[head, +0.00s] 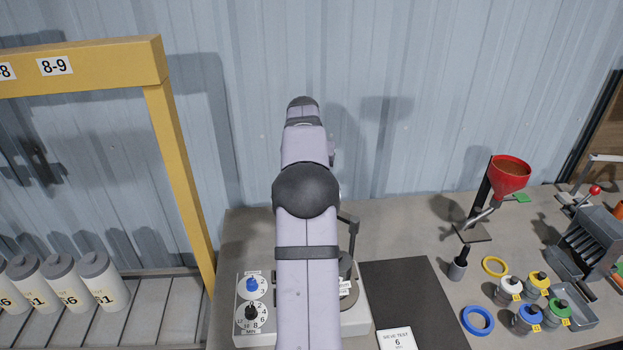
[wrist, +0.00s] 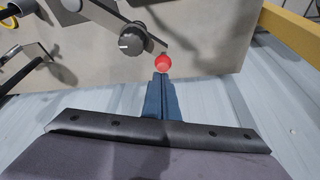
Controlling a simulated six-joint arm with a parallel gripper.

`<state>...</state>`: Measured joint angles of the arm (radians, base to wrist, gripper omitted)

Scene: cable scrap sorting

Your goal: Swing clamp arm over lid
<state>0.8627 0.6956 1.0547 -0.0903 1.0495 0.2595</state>
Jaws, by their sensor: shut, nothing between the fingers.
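In the head view my own arm hides most of the shaker machine (head: 246,331) and my gripper. A dark clamp post (head: 353,238) shows just right of my arm, above part of a dark round stack (head: 346,271); I cannot make out the lid. In the wrist view the clamp arm (wrist: 107,15) runs down to the right, with a dark round knob (wrist: 132,40) on it. A red ball (wrist: 163,63) shows near its end. My gripper (wrist: 162,77) is shut and empty, its fingertips right at the ball; I cannot tell whether they touch.
A dark mat (head: 405,285) with a sieve test card (head: 397,339) lies right of the machine. A red funnel (head: 510,172) on a stand and several small jars stand further right. A yellow frame (head: 180,180) rises at left. The ribbed wall (head: 400,80) is close behind.

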